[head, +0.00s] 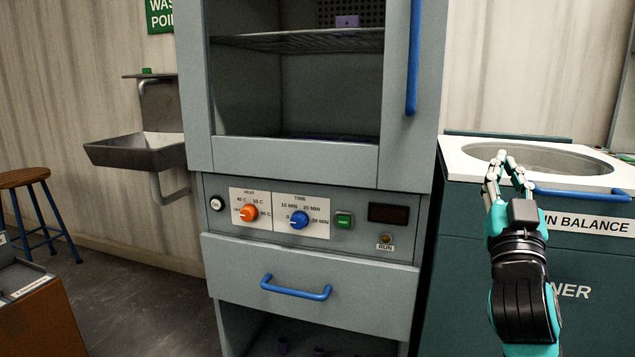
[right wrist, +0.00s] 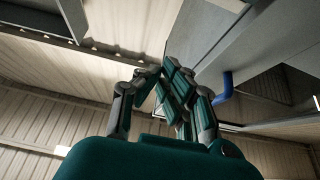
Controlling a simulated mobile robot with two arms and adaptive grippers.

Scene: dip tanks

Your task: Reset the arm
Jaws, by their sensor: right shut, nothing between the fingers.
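My right gripper (head: 502,158) is raised at the right of the head view, in front of the white-topped machine with a round opening. Its fingers point up and their tips are close together, with nothing between them. In the right wrist view the same gripper (right wrist: 160,72) points up toward the ceiling, and its fingers are empty. My left gripper does not show in either view.
A grey cabinet (head: 313,213) with an orange knob (head: 250,212), a blue knob (head: 299,220) and a blue drawer handle (head: 296,291) stands in the middle. The white-topped machine (head: 466,153) is right of it. A sink (head: 135,152) and a stool (head: 25,177) are left.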

